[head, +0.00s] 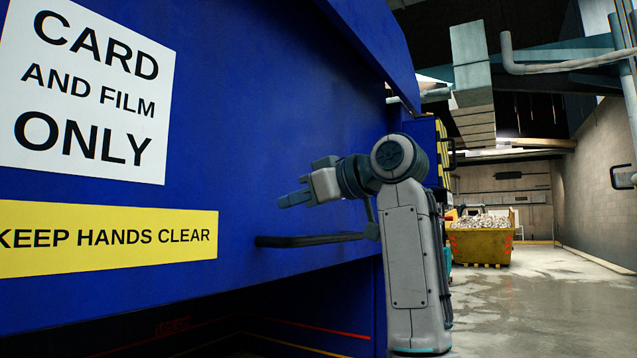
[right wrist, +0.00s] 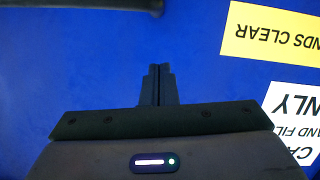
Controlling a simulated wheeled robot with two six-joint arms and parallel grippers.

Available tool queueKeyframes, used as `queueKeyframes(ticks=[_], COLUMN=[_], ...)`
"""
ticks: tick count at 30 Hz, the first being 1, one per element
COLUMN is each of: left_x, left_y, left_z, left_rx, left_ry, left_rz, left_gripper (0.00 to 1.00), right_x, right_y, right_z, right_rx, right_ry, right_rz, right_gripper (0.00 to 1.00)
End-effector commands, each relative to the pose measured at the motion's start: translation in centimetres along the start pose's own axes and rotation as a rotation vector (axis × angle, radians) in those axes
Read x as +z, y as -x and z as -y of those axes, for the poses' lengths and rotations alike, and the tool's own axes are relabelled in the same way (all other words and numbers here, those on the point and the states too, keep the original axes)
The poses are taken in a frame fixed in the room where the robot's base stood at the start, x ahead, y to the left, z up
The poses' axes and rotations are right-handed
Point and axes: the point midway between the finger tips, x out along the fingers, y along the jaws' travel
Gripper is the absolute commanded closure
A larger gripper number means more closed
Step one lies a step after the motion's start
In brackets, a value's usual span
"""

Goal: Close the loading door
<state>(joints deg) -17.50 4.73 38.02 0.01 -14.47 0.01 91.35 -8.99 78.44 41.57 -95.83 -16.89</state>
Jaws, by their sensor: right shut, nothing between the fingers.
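The loading door is a large blue panel (head: 270,100) filling the left of the head view, with a white "CARD AND FILM ONLY" sign (head: 85,100) and a yellow "KEEP HANDS CLEAR" sign (head: 110,236). A dark opening shows beneath its lower edge. A dark bar handle (head: 310,240) runs along the door near that edge. My right gripper (head: 282,201) is shut and empty, just above the handle in the picture, close to the blue face. In the right wrist view its fingers (right wrist: 157,72) point at blue surface; whether they touch it I cannot tell. My left gripper is out of view.
A yellow skip (head: 482,243) full of pale material stands far back on the right. The wet concrete floor (head: 540,310) is clear at the right. Pipes and a duct (head: 472,75) hang overhead, and a block wall (head: 600,180) bounds the right side.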

Motion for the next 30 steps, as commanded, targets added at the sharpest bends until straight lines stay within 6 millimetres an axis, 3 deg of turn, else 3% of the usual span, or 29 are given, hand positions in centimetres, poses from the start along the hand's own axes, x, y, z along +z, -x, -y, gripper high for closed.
queueKeyframes(ticks=[3, 12, 30], left_x=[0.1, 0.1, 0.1], left_y=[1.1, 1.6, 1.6], left_z=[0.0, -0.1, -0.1], left_rx=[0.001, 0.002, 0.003], left_ry=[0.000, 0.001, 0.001], left_rz=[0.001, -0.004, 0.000], left_gripper=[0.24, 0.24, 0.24], right_x=[0.3, 3.5, 4.6], right_y=[-2.2, -2.8, -3.5], right_z=[-0.1, -0.1, -0.5], right_rx=[-0.001, 0.001, 0.001], right_ry=[-0.003, -0.002, -0.003], right_rz=[0.003, 0.001, 0.002], right_gripper=[1.00, 1.00, 1.00])
